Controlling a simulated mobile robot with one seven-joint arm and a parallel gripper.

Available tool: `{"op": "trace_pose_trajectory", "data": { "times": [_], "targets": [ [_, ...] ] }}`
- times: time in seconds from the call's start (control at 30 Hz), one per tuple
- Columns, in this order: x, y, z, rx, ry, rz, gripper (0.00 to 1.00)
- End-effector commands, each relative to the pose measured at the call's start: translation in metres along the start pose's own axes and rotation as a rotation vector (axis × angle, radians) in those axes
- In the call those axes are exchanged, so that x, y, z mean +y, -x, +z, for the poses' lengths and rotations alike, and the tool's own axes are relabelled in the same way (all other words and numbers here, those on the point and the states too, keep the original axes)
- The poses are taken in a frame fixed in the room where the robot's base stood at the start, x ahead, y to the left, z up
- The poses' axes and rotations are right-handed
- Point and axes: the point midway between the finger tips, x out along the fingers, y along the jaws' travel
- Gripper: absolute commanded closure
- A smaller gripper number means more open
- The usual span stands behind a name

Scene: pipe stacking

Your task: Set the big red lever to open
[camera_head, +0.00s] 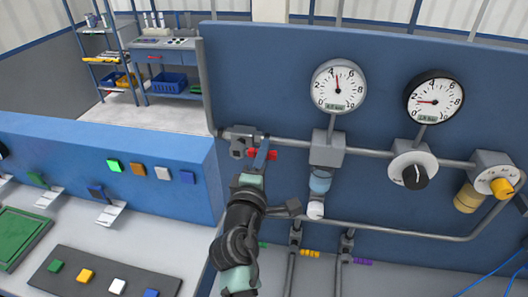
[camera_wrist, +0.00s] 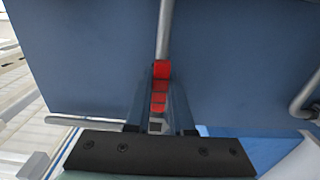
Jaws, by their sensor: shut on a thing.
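The big red lever (camera_head: 270,154) is at the left end of the grey pipe on the blue panel, partly hidden by my gripper. The valve body (camera_head: 238,140) is left of the fingers. I cannot read any open or shut marking.
A white gauge (camera_head: 339,86) and a black-rimmed gauge (camera_head: 434,96) stand above the pipe. A black knob (camera_head: 415,176) and a yellow knob (camera_head: 501,187) are to the right. A lower grey pipe (camera_head: 400,231) runs right of my arm. A button console (camera_head: 110,165) is at left.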

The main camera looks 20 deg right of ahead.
Motion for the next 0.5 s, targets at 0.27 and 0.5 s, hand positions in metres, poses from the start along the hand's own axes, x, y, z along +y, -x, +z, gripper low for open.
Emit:
{"op": "trace_pose_trajectory", "data": {
  "times": [0.27, 0.5],
  "targets": [
    [0.0018, -0.0002, -0.0003, 0.001, 0.007, 0.004, 1.00],
    [0.0017, -0.0002, -0.0002, 0.001, 0.005, 0.004, 0.49]
  ]
}}
